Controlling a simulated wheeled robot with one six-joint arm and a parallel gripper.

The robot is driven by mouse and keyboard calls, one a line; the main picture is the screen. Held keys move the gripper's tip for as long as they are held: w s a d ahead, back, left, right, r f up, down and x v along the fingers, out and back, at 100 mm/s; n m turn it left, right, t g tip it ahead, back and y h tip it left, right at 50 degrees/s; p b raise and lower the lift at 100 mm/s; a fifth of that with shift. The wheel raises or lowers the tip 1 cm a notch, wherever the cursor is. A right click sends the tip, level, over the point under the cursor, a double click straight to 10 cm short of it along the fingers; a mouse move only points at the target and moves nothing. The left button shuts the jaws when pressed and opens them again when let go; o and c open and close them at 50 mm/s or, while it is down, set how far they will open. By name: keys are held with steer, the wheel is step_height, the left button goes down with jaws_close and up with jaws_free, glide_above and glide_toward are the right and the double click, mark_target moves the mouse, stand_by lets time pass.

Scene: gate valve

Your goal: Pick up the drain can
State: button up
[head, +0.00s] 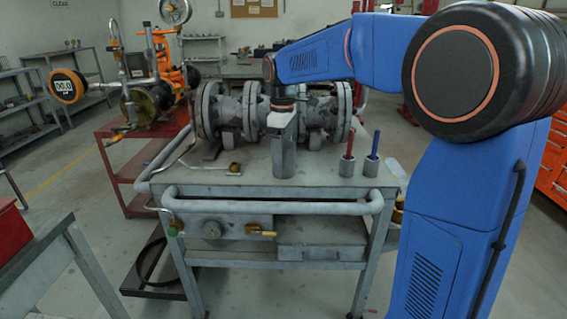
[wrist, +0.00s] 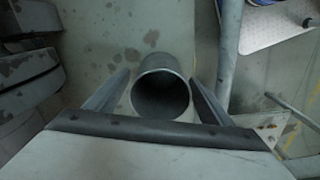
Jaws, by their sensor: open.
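The drain can is a grey, open-topped cylinder. In the head view the can (head: 284,163) stands upright on the grey workbench top, in front of the flanged valve. In the wrist view its dark round mouth (wrist: 161,92) faces up at me, and it looks empty. My gripper (head: 284,134) points down over the can. In the wrist view my gripper (wrist: 159,78) is open, with one finger on either side of the can. I cannot tell whether either finger touches its wall. The fingers hide part of the can in the head view.
The grey flanged valve (head: 322,113) lies close behind the can. A red pen (head: 349,145) and a blue pen (head: 374,145) stand in small cups to the right. A brass fitting (head: 234,169) lies to the left. A pipe rail (head: 270,206) runs along the bench's front edge.

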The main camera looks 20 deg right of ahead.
steer(key=shift+f, duration=0.95)
steer(key=c, duration=1.2)
steer(key=shift+r, duration=0.1)
